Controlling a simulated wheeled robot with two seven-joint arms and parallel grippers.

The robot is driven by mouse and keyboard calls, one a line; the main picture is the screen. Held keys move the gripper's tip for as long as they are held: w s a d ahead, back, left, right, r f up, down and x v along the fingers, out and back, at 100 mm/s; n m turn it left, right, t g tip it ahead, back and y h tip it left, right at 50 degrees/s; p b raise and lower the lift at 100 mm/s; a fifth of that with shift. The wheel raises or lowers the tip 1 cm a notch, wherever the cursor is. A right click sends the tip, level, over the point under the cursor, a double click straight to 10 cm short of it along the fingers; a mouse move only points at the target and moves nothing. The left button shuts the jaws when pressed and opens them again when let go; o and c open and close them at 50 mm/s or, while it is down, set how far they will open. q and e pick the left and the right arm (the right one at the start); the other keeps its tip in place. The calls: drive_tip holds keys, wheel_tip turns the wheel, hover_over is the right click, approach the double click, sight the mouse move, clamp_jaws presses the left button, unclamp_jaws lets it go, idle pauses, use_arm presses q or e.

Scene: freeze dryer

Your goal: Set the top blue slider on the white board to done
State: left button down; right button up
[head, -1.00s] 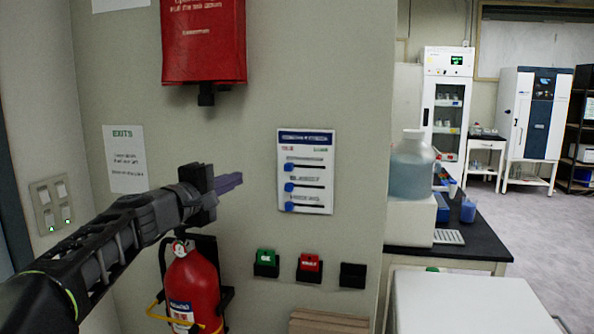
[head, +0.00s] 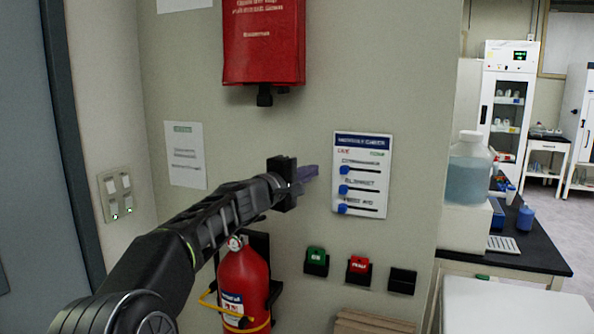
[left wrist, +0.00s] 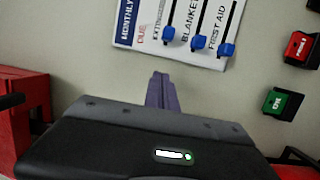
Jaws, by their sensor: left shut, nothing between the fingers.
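The white board (head: 377,205) hangs on the wall, with a dark blue title bar, red lettering at left and green lettering at right. Its top blue slider (head: 345,170) sits at the left, red-lettered end of its slot. The two lower blue sliders are also at their left ends. My left gripper (head: 312,172) is shut and empty, its purple fingertips just left of the board at about the top slider's height. In the left wrist view the board looks turned, with the top slider (left wrist: 170,34) slightly beyond the fingertips (left wrist: 161,90). They look apart. My right gripper is not in view.
A fire extinguisher (head: 243,280) hangs below my left arm. A red case (head: 263,40) is above. Green (head: 317,261) and red (head: 358,268) tags in black holders sit below the board. A bench with a large bottle (head: 470,165) stands at right.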

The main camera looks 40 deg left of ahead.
sight(344, 170)
use_arm(q)
drive_tip(key=shift+w+r, duration=0.1)
drive_tip(key=shift+w, duration=0.9)
drive_tip(key=d, duration=0.3)
drive_tip(key=shift+w+d, duration=0.15)
drive_tip(key=shift+w, duration=0.15)
drive_tip(key=shift+w+d, duration=0.15)
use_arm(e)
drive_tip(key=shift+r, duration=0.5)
use_arm(q)
drive_tip(key=d+b, duration=0.1)
drive_tip(key=d, duration=0.1)
drive_tip(key=w+d+b, duration=0.1)
drive_tip(key=d, duration=0.1)
drive_tip(key=w+d+b, duration=0.1)
drive_tip(key=d, duration=0.1)
drive_tip(key=shift+w+d+f, duration=0.1)
drive_tip(key=shift+d+f, duration=0.15)
drive_tip(key=shift+w+d+r, duration=0.1)
drive_tip(key=shift+d, duration=0.25)
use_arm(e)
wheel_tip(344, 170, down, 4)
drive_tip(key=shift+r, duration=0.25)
use_arm(q)
drive_tip(key=shift+r, duration=0.1)
